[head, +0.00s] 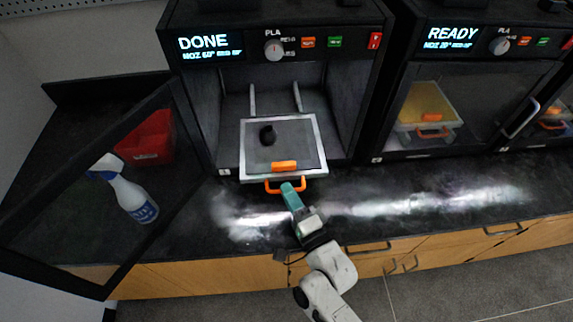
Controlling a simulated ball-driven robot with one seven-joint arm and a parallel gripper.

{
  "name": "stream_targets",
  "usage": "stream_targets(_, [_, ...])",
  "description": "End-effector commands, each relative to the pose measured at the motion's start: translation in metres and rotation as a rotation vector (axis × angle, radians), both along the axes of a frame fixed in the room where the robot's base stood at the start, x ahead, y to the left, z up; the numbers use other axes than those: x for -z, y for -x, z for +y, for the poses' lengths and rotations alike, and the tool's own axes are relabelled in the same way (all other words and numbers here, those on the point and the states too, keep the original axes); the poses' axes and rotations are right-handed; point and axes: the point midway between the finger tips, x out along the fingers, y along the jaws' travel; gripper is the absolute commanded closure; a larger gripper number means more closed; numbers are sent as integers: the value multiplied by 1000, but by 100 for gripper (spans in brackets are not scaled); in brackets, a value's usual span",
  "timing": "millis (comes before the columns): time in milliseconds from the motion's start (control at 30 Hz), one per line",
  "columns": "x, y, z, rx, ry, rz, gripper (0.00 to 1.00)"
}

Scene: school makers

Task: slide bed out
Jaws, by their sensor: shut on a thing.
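The print bed (311,134) is a grey plate with a pale frame in the left printer, whose screen reads DONE. It sits toward the front of the open chamber, its front edge at about the opening, with two rails (297,97) showing behind it. My gripper (288,187) reaches up from the front and is shut on the handle. The fingertips are small and partly hide the handle's middle.
The left printer's door (101,262) stands open to the left. A spray bottle (130,194) and a red bin (148,137) show behind its pane. A second printer reading READY (450,37) stands to the right with its door closed. The dark counter (385,200) in front is clear.

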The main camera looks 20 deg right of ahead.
Motion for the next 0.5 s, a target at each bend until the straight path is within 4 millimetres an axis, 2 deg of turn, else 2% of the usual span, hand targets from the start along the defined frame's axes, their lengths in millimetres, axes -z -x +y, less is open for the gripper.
stream_targets(33, [1, 15, 4, -2, 0, 8, 100])
stream_targets(200, [2, 50, 16, -1, -1, 6, 100])
stream_targets(500, [2, 87, 28, -1, 0, 4, 100])
